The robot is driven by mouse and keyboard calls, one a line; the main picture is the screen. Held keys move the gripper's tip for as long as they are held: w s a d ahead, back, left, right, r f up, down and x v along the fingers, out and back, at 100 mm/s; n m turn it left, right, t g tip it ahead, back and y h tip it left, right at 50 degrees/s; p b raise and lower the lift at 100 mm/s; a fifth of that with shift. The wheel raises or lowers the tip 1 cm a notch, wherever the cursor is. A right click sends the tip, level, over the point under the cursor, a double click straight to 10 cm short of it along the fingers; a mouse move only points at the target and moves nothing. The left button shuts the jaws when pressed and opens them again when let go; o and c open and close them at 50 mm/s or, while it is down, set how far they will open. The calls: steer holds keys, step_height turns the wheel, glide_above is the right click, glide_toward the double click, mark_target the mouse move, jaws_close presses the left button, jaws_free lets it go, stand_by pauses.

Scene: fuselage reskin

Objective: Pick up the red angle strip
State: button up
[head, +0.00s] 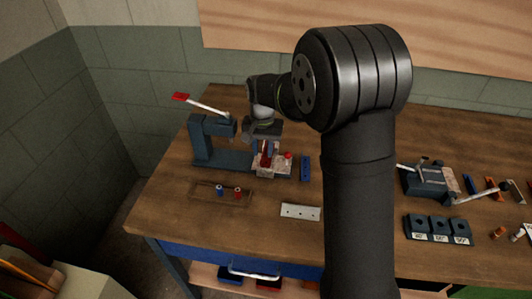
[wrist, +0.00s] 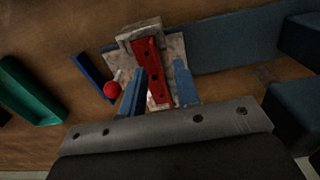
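The red angle strip (wrist: 152,72) has dark holes along it and rests on a worn, light grey metal block (wrist: 138,32) in the wrist view. In the head view a bit of the red strip (head: 265,161) shows under my gripper (head: 267,148), at the foot of the blue press. In the wrist view my gripper (wrist: 160,80) is open, with one blue finger on each side of the strip. The left finger looks close to the strip and the right one shows a gap. I cannot tell whether the fingertips are at the strip's height.
A red ball knob (wrist: 112,90) sits just left of the fingers. A blue strip (head: 305,168) lies right of the block. The blue press (head: 211,140) stands left. A tray (head: 205,199) and a drilled plate (head: 300,212) lie in front. Black blocks (head: 437,229) stand right.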

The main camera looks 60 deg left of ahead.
steer(key=shift+f, duration=0.55)
jaws_close()
steer(key=shift+r, duration=0.1)
